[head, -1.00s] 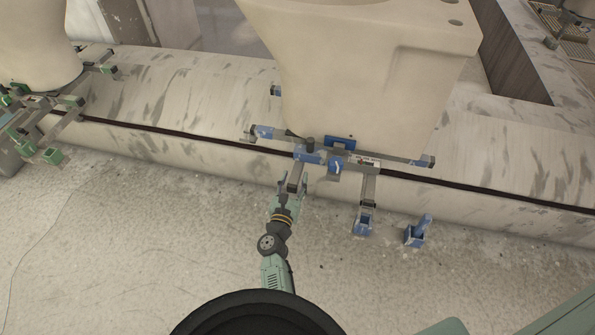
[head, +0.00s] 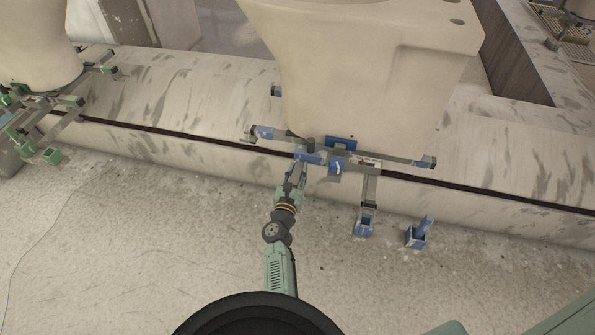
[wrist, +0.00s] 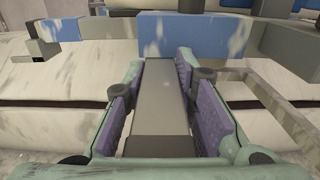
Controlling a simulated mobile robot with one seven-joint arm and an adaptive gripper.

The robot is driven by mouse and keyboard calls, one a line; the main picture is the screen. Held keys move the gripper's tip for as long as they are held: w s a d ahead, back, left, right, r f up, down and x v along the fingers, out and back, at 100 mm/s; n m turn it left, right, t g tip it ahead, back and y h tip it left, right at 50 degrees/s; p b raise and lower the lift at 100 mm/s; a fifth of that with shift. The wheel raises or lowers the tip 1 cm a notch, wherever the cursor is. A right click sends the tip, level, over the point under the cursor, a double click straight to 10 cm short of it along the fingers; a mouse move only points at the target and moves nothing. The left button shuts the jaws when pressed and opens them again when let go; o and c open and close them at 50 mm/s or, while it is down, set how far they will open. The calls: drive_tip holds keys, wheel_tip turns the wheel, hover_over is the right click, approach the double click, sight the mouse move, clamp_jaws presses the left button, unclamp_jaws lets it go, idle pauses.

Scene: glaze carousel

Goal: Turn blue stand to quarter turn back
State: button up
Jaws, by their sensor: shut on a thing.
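The blue stand (head: 397,159) is a metal frame with blue-painted parts, and a large cream ceramic piece (head: 355,75) rests on it. My gripper (head: 293,182) is at the stand's near side, left of its middle. In the wrist view my gripper (wrist: 160,105) has its purple pads on both sides of a grey bar of the stand (wrist: 158,90), shut on it. A blue block (wrist: 190,35) lies just beyond the fingertips. In the head view the bar is mostly hidden by the fingers.
A second stand with green parts (head: 72,103) holds another ceramic piece at the left. A blue foot with an upright peg (head: 416,235) is at the right of the near arm. A dark slot (head: 480,190) runs along the pale ledge. The floor at front left is clear.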

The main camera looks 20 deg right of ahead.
clamp_jaws()
idle(0.4)
